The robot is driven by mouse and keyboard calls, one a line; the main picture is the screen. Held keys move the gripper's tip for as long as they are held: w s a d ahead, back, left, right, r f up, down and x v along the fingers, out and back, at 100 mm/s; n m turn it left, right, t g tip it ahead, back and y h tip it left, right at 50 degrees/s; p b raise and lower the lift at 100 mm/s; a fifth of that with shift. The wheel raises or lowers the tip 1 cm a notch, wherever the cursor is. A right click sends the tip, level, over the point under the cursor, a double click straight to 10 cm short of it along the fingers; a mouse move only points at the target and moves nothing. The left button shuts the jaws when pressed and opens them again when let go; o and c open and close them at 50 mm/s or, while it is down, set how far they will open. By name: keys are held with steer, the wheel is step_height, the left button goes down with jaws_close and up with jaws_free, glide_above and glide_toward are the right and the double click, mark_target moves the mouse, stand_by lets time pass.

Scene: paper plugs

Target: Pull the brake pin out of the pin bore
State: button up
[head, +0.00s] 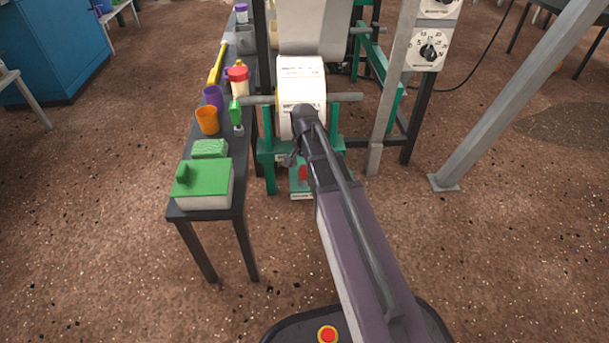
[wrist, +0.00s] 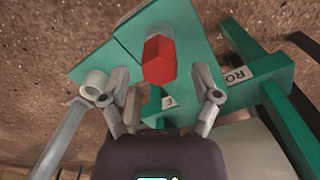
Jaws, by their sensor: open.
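A red faceted head (wrist: 159,60), which looks like the brake pin's, stands on a green plate (wrist: 191,35) in the wrist view. It also shows in the head view (head: 303,174), low on the green frame. Its shaft and the pin bore are hidden. My gripper (wrist: 161,75) is open, with one finger on each side of the red head and visible gaps between. I cannot tell how far above the head the fingertips are. In the head view my gripper (head: 293,158) is partly hidden by my arm.
A pale short tube (wrist: 96,83) sits beside the left finger. A green bar (wrist: 240,90) with a white label lies close on the right. A white roll (head: 301,85) on a grey shaft is above. A dark bench (head: 213,228) with cups and boxes stands left.

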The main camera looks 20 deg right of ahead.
steer(key=shift+f+b, duration=0.35)
steer(key=shift+f, duration=0.2)
jaws_close()
stand_by(0.6)
